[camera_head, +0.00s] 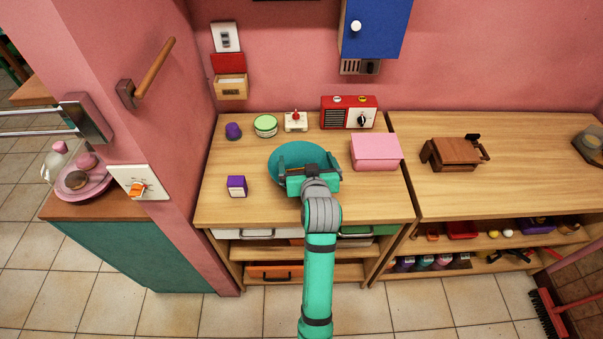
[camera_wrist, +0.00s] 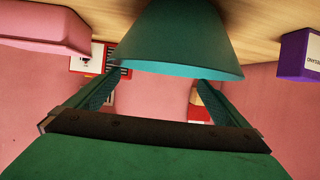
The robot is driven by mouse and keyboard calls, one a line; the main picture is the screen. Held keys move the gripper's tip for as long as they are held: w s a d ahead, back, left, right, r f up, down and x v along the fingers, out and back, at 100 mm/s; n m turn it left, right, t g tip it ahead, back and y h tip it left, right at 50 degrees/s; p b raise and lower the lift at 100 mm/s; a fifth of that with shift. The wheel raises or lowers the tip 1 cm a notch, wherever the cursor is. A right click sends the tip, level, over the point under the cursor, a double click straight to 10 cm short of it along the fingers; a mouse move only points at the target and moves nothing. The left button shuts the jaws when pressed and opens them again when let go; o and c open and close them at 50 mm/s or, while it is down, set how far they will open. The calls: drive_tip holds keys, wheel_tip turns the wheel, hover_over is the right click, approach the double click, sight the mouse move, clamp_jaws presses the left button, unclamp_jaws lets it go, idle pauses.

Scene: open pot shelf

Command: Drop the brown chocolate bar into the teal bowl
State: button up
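The teal bowl (camera_head: 287,154) stands on the left wooden counter. Its rim and outer wall also show in the wrist view (camera_wrist: 180,45). My gripper (camera_head: 312,174) is over the bowl's front right part and hides some of it. In the wrist view my gripper's two green fingers (camera_wrist: 159,78) are spread apart, with nothing visibly held between them and the bowl's edge just beyond. I cannot make out the brown chocolate bar in either view.
A pink box (camera_head: 376,150) is close right of the bowl, a purple box (camera_head: 237,186) to its left. A red radio (camera_head: 349,113), a green-lidded tin (camera_head: 265,126) and a purple cup (camera_head: 233,131) stand behind.

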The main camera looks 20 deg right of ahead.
drive_tip(key=shift+s, duration=0.1)
drive_tip(key=v, duration=1)
drive_tip(key=shift+s+r, duration=0.2)
drive_tip(key=shift+s, duration=0.1)
drive_tip(key=s+a+f, duration=1)
drive_tip(key=s+f, duration=0.2)
drive_tip(key=f, duration=0.1)
drive_tip(key=s+a+n+t+y, duration=0.1)
drive_tip(key=s+a, duration=0.2)
drive_tip(key=s, duration=0.7)
drive_tip(key=s+a+n+t+y, duration=0.1)
drive_tip(key=s+a, duration=0.3)
drive_tip(key=s, duration=0.7)
drive_tip(key=shift+s+a+r+y, duration=0.25)
drive_tip(key=shift+s+r+y, duration=0.05)
drive_tip(key=shift+s+r, duration=0.1)
drive_tip(key=shift+c, duration=0.6)
